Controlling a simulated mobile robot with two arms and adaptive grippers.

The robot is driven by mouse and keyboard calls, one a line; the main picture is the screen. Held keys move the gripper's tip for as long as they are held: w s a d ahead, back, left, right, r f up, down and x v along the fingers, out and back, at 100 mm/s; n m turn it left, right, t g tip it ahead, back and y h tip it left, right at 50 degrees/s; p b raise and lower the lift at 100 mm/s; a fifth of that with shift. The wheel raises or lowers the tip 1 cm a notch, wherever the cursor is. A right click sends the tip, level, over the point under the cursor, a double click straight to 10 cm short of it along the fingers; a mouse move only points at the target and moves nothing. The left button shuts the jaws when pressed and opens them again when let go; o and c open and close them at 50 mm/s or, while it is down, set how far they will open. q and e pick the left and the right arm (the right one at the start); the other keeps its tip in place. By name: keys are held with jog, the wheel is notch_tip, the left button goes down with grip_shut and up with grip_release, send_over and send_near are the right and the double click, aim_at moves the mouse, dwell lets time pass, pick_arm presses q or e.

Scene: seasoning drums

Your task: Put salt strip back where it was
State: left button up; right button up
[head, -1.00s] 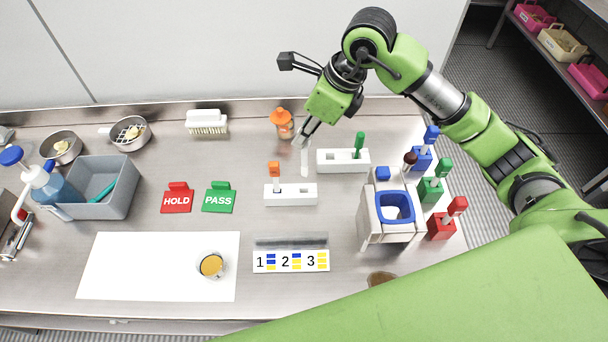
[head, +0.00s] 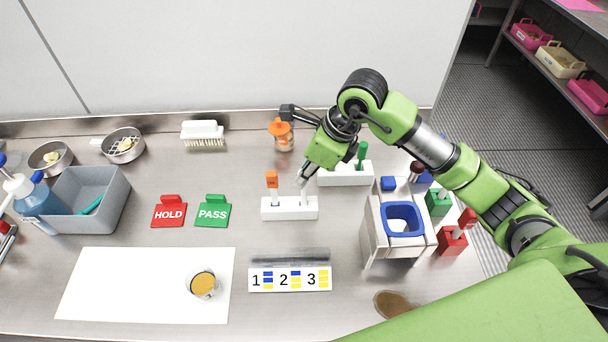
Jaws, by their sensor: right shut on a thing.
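My right gripper (head: 302,180) is shut on a thin white strip (head: 303,197), directly above the right part of the front white holder block (head: 289,213). Only a short piece of the strip shows below the fingertips, at the block's right slot. I cannot tell how deep it sits in the slot. An orange-topped strip (head: 272,180) stands upright in the left part of the same block. My left gripper is not in view.
A second white block (head: 345,179) with a green-topped stick (head: 362,153) stands just behind. An orange-capped shaker (head: 281,136) is behind left. A white machine with a blue-rimmed opening (head: 402,219) stands right. A numbered colour card (head: 290,279) lies in front.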

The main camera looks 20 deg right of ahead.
jog(key=shift+f, duration=0.15)
jog(key=o, duration=0.8)
jog(key=shift+r, duration=0.35)
jog(key=b+v, duration=0.2)
jog(key=v, duration=0.9)
jog(key=shift+s+d+r, duration=0.15)
jog(key=shift+r, duration=0.2)
